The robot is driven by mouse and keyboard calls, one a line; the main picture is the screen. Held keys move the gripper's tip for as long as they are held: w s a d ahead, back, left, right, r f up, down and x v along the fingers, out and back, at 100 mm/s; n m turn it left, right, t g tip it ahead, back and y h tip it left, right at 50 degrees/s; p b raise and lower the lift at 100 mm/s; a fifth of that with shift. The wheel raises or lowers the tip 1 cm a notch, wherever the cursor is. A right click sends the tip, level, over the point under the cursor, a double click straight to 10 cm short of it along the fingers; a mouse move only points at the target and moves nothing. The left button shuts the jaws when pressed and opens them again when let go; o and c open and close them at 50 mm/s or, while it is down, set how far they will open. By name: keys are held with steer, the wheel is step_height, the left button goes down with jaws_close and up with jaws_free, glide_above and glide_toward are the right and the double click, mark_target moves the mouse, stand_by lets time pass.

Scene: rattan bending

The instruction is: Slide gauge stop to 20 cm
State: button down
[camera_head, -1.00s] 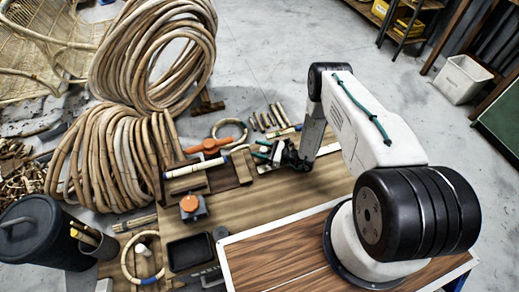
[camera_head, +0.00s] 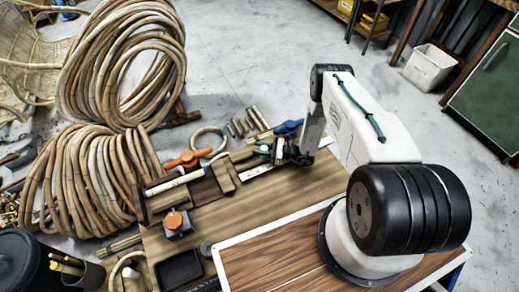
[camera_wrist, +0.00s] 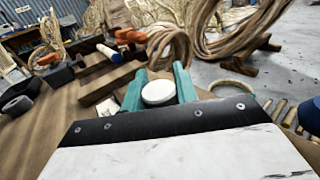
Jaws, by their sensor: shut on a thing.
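My gripper (camera_head: 276,152) is at the back edge of the workbench, at the right end of a pale strip (camera_head: 255,171) that looks like the gauge scale. Its marks are too small to read. In the wrist view my gripper (camera_wrist: 158,88) has its two teal fingers on either side of a round white knob (camera_wrist: 158,93), which looks like the top of the gauge stop. The fingers are shut on it. The lower part of the stop is hidden behind the fingers and the dark bracket of my gripper.
Left of the strip are wooden blocks (camera_head: 224,178), a white rod (camera_head: 175,182), an orange-handled clamp (camera_head: 188,160) and another orange-topped tool (camera_head: 175,222). A blue clamp (camera_head: 289,127) and short cane pieces (camera_head: 242,126) lie behind my gripper. Large rattan coils (camera_head: 120,65) stand beyond the bench.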

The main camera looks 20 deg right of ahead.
steer(key=shift+w, duration=0.1)
steer(key=c, duration=1.1)
jaws_free()
steer(key=shift+d, duration=0.1)
steer(key=v, duration=0.7)
steer(key=shift+s+d, duration=0.25)
steer(key=shift+d, duration=0.1)
steer(key=shift+r, duration=0.1)
